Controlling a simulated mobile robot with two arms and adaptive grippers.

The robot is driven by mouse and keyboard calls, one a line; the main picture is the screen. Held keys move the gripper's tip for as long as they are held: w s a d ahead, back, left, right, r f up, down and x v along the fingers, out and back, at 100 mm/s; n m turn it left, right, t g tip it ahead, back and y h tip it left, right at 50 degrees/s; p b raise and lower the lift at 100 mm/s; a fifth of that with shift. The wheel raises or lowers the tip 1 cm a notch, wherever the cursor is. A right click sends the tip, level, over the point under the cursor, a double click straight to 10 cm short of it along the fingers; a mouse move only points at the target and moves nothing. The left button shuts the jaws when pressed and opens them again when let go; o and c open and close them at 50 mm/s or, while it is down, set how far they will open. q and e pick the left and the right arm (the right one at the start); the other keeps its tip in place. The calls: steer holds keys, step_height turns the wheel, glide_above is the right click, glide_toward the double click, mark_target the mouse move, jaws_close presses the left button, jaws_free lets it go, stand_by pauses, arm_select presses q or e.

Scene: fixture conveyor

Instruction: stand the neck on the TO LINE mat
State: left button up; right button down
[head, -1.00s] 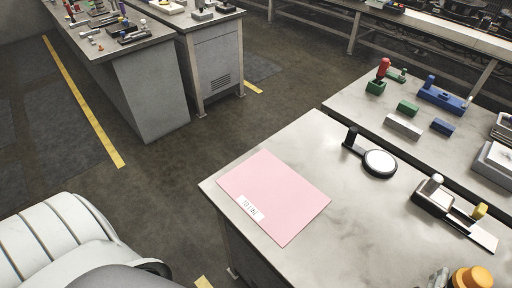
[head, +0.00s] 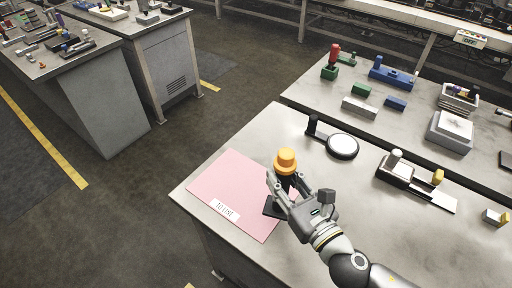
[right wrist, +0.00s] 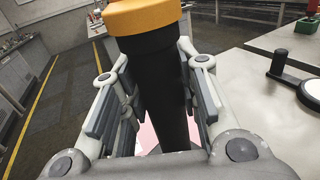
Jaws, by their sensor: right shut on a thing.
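The neck is a black upright post with an orange cap (head: 286,160); the right wrist view shows its black shaft (right wrist: 157,85) between my fingers. My right gripper (head: 283,185) is shut on the shaft below the cap. The pink TO LINE mat (head: 222,180) lies at the near left corner of the table, its white label at the front edge. The neck appears over the mat's right part. A dark flat piece (head: 273,207) shows below the gripper; I cannot tell whether it belongs to the neck or touches the mat. My left gripper is out of view.
A black-and-white round device (head: 342,146) stands behind the mat to the right. A fixture with a silver knob (head: 397,165) is farther right. Green, blue and grey blocks lie on the back table. The mat's left part is clear.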

steer(key=w+a+n+g+y+p, duration=0.1)
steer(key=w+a+n+g+y, duration=0.4)
steer(key=w, duration=0.3)
steer(key=shift+w+a+y, duration=0.35)
steer(key=shift+a+y, duration=0.05)
steer(key=shift+y, duration=0.2)
steer(key=shift+r+p, duration=0.15)
steer(key=shift+p, duration=0.15)
step_height(320, 180, down, 7)
steer(key=b, duration=0.6)
steer(key=shift+b, duration=0.3)
steer(key=shift+f+b, duration=0.55)
steer(key=shift+f, duration=0.05)
stand_by(0.4)
steer(key=c, duration=1)
jaws_free()
steer(key=shift+s, duration=0.1)
